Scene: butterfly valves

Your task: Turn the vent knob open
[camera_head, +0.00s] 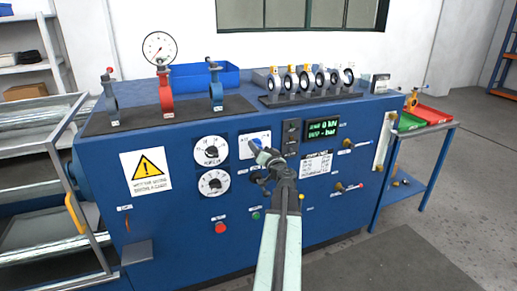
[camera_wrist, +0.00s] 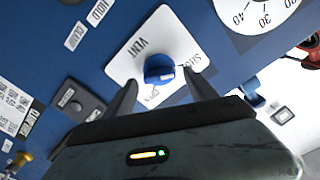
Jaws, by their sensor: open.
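The vent knob (camera_wrist: 160,69) is a round blue knob on a white plate (camera_wrist: 128,62) marked VENT, with a second label at its right that looks like SHUT. In the wrist view my gripper (camera_wrist: 159,80) is open, with one dark finger on each side of the knob's lower part. I cannot tell whether either finger touches it. In the head view my gripper (camera_head: 265,166) reaches up to the front of the blue cabinet, over the lower part of the white plate (camera_head: 249,139), and partly hides the knob.
Two white dials (camera_head: 212,151) sit left of the plate, and a green-lit display (camera_head: 323,129) sits to its right. A red button (camera_head: 220,228) and a green button (camera_head: 256,216) are below. Butterfly valves (camera_head: 166,95) stand on top of the cabinet (camera_head: 100,155).

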